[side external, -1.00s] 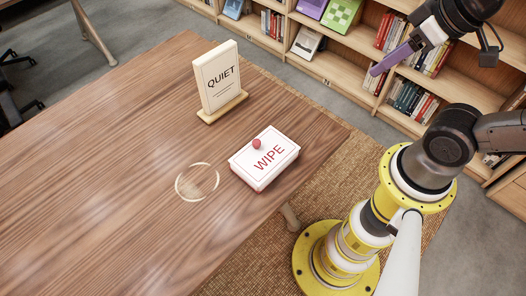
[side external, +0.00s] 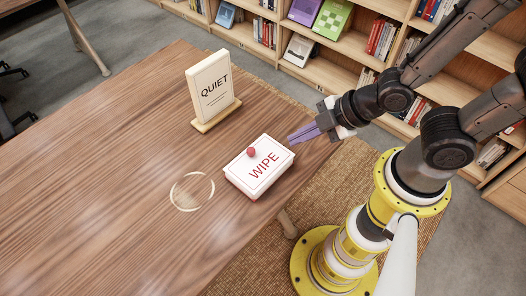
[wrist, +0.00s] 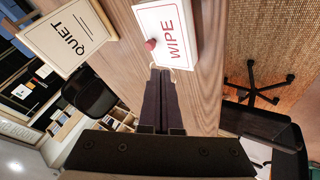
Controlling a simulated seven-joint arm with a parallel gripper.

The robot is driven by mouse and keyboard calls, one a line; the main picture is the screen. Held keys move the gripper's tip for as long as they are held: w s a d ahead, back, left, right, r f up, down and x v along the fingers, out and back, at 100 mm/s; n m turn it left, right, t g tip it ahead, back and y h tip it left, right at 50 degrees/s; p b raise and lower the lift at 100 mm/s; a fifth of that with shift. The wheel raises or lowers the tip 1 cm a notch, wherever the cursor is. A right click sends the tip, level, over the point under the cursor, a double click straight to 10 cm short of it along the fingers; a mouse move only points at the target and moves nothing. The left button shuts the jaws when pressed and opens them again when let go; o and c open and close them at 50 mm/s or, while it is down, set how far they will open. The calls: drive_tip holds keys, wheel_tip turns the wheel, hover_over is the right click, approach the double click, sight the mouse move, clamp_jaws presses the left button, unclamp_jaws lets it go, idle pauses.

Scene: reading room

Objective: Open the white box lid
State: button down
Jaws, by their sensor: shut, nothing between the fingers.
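The white box (side external: 245,183) lies on the wooden table near its right edge, with its lid (side external: 272,158) on. The lid has "WIPE" in red letters, a thin red border and a round red knob (side external: 251,152) near one edge. In the wrist view the lid (wrist: 180,25) and its knob (wrist: 150,45) are ahead of the fingertips. My gripper (side external: 291,137) has purple fingers. It is beside the box's far right corner, shut and empty. In the wrist view the fingers of my gripper (wrist: 160,72) are together. I cannot tell whether they touch the box.
A "QUIET" sign (side external: 213,88) stands on a wooden base behind the box. A pale ring mark (side external: 191,192) is on the table left of the box. Bookshelves (side external: 345,50) stand behind the table. The table's left part is clear.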

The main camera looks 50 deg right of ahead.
drive_tip(key=s+a+f, duration=0.1)
drive_tip(key=s+f, duration=0.1)
approach(252, 160)
drive_tip(key=shift+n+g, duration=0.3)
drive_tip(key=shift+g, duration=0.1)
drive_tip(key=f, duration=0.1)
drive_tip(key=a+f, duration=0.2)
drive_tip(key=f, duration=0.1)
drive_tip(key=shift+s, duration=0.4)
drive_tip(key=shift+w+d+r, duration=0.1)
drive_tip(key=shift+w, duration=0.5)
drive_tip(key=shift+w+d, duration=0.15)
drive_tip(key=shift+w, duration=0.45)
drive_tip(key=shift+w+d, duration=0.1)
drive_tip(key=shift+w, duration=0.65)
drive_tip(key=w, duration=0.9)
drive_tip(key=shift+w, duration=0.15)
